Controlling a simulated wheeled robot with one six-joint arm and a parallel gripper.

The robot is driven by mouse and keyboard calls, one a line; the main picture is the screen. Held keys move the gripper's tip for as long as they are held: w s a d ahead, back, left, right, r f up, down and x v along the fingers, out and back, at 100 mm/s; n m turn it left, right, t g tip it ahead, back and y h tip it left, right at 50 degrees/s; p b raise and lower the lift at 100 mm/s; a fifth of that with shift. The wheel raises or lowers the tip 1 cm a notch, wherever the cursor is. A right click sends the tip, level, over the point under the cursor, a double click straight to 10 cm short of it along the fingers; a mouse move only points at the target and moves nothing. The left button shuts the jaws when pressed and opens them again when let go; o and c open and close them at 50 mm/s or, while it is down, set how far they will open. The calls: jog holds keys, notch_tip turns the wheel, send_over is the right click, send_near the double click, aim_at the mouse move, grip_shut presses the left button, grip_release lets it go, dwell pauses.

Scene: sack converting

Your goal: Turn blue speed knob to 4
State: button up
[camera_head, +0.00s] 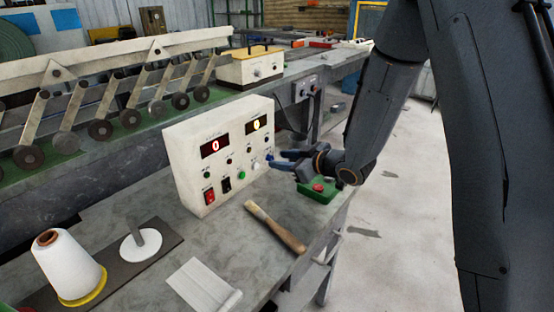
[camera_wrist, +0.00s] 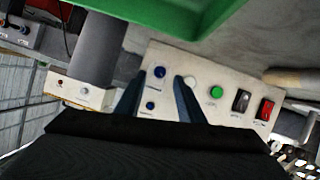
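The white control box (camera_head: 190,155) stands on the bench, with a red 0 on its left display (camera_head: 215,146) and a dim yellow digit, probably 0, on its right display (camera_head: 257,124).
A white knob (camera_wrist: 190,81) sits close beside the right finger, then a green button (camera_wrist: 215,91), a black switch (camera_wrist: 241,100) and a red switch (camera_wrist: 265,110). A wooden-handled brush (camera_head: 280,228) lies in front.

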aim_at(270, 158)
jog(key=shift+x, duration=1.4)
grip_shut()
